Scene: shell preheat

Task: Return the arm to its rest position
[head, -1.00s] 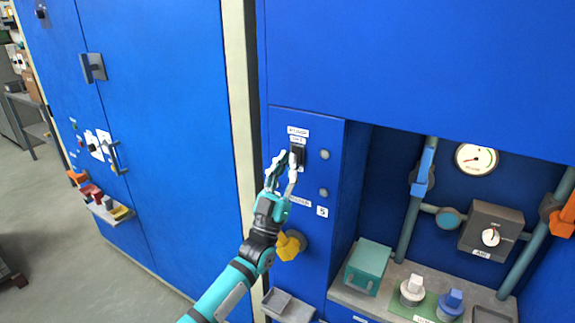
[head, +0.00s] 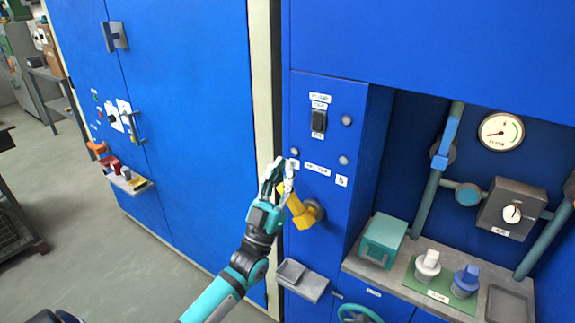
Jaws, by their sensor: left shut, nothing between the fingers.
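My left gripper (head: 279,172) is shut and empty, with its fingers pointing up. In the head view it shows in front of the blue control column, below and left of the black switch (head: 318,121) and overlapping the left end of the yellow handle (head: 300,209). I cannot tell whether it touches the handle. My left arm (head: 240,268) comes up from the bottom of the picture. My right gripper is not in view.
A grey tray (head: 303,280) juts out below the yellow handle. A teal box (head: 383,240), a white knob (head: 427,265) and a blue knob (head: 465,281) stand on the shelf at right. A small ledge (head: 131,184) juts from the blue cabinet (head: 190,120).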

